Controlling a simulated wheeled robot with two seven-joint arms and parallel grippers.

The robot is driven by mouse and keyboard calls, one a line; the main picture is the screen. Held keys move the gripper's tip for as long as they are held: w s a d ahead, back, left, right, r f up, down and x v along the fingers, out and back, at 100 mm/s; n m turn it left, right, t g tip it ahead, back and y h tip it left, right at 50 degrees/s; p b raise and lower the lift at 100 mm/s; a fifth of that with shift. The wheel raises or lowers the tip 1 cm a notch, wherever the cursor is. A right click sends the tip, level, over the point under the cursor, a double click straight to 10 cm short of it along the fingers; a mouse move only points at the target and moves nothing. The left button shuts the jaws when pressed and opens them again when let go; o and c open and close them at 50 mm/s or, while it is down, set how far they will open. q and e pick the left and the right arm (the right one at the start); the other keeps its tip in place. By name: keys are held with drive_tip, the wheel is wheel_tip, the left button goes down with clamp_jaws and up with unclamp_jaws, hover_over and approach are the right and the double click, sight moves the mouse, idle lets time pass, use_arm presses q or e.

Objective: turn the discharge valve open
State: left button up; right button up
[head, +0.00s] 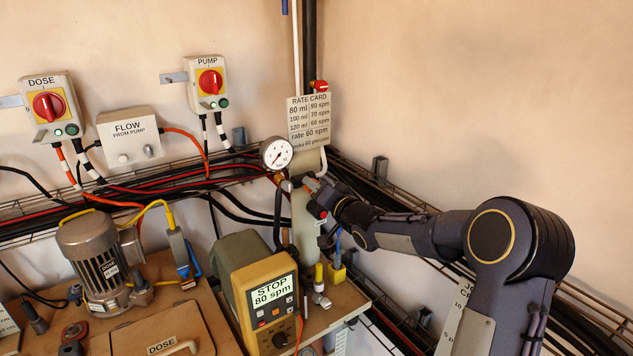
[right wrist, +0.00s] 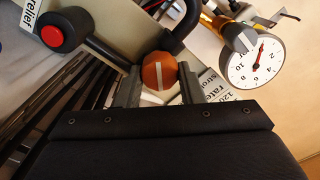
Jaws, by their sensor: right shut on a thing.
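My right gripper (head: 318,192) is at the pipework below the rate card in the head view. In the right wrist view, its two fingers (right wrist: 159,82) are shut on a round orange-brown knob (right wrist: 159,70) with a white line, which I take to be the discharge valve's knob. The line runs nearly along the fingers' direction. In the head view the fingers and arm largely hide the knob, and no name label for it is readable. My left gripper is not in view.
A pressure gauge (head: 276,153) stands just left of the gripper, and a rate card (head: 309,120) hangs above it. The pump unit (head: 265,295) reads STOP 80 spm. A red-capped black part (right wrist: 58,33) is near the fingers. Free room lies before the right wall.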

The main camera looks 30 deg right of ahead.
drive_tip(key=m+p, duration=0.3)
drive_tip(key=m, duration=0.5)
drive_tip(key=shift+d+f+m, duration=0.1)
drive_tip(key=shift+f+m, duration=0.05)
drive_tip(key=shift+m, duration=0.25)
idle(0.4)
drive_tip(key=o, duration=0.9)
drive_tip(key=shift+o, duration=0.2)
drive_tip(key=s+d+b, duration=0.1)
drive_tip(key=s, duration=0.6)
drive_tip(key=shift+s+b, duration=0.35)
drive_tip(key=shift+s, duration=0.05)
